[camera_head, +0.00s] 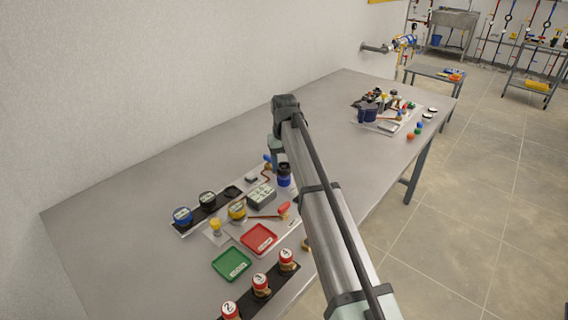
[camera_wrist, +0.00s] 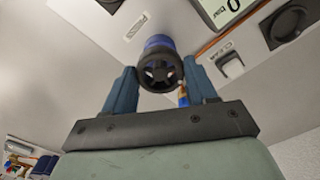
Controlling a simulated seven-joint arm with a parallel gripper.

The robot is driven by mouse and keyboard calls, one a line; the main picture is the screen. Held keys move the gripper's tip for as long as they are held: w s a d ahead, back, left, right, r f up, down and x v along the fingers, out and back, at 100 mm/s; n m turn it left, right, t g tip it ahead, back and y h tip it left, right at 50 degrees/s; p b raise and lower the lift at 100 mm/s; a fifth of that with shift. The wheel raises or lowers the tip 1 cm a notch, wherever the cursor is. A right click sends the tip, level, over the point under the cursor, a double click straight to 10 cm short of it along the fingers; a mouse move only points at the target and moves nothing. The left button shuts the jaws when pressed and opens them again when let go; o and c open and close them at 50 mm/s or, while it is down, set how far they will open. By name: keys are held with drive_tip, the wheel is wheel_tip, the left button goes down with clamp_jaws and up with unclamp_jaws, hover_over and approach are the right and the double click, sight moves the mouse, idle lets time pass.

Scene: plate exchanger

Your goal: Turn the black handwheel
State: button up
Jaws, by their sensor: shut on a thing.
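The black handwheel (camera_wrist: 157,74) shows in the wrist view as a round spoked knob on a blue body (camera_wrist: 158,43). My gripper (camera_wrist: 158,68) has one blue finger on each side of the handwheel and is shut on it. In the head view the handwheel (camera_head: 284,169) is a dark top above a blue part beside my arm. My gripper is mostly hidden behind my arm there, so its fingers cannot be made out clearly.
A grey box (camera_head: 261,196), a red tray (camera_head: 258,238) and a green tray (camera_head: 231,264) are close by on the table. More parts (camera_head: 385,110) sit at the far end. The table (camera_head: 130,195) is bare along the wall.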

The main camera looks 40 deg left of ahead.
sight(284, 165)
drive_tip(key=m, duration=0.4)
drive_tip(key=shift+m, duration=0.3)
drive_tip(key=m, duration=0.4)
drive_tip(key=shift+m, duration=0.4)
drive_tip(key=o, duration=1.1)
drive_tip(key=shift+c, duration=0.2)
drive_tip(key=shift+r, duration=0.1)
wheel_tip(284, 165, up, 14)
drive_tip(key=shift+f, duration=0.2)
